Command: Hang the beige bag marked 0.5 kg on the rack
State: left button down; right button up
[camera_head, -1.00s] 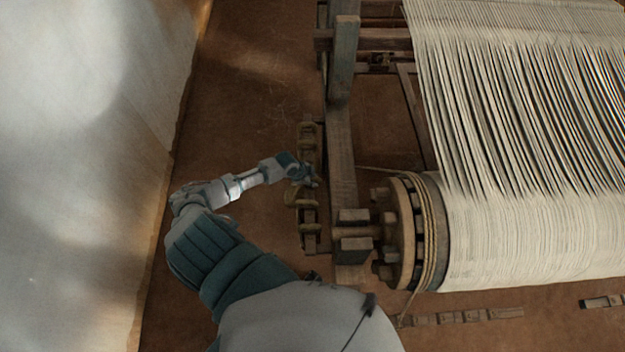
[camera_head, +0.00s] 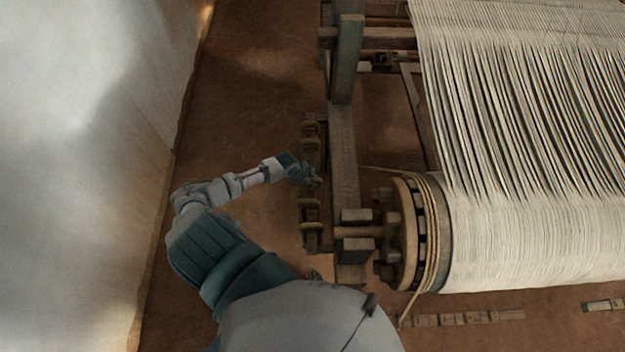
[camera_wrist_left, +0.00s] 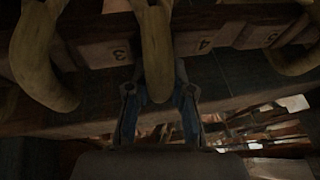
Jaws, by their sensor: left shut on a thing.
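The rack (camera_head: 311,150) is a narrow wooden piece with several tan curved hooks, beside the loom's left post. In the left wrist view the rack's rail (camera_wrist_left: 215,42) carries pale tags; a 3 and a 4 can be read. Tan hooks stand at left (camera_wrist_left: 35,55) and right (camera_wrist_left: 295,60). No bag or 0.5 kg mark can be picked out. My right gripper is out of view.
The loom's beam end (camera_head: 408,235) with rope and pegs is close to the right of the rack. Pale warp threads (camera_head: 535,150) stretch beyond it. A white wall (camera_head: 80,150) borders the left. Bare brown floor (camera_head: 245,110) lies between wall and rack.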

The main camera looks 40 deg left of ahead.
pick_arm(q)
jog(key=c, duration=0.9)
grip_release()
jog(key=shift+s+a+f, duration=0.15)
jog(key=shift+s+f, duration=0.25)
jog(key=shift+f, duration=0.1)
jog(key=shift+c, duration=0.2)
jog(key=shift+w, duration=0.15)
jog(key=shift+w+a, duration=0.1)
jog(key=shift+a, duration=0.05)
jog(key=shift+d, duration=0.2)
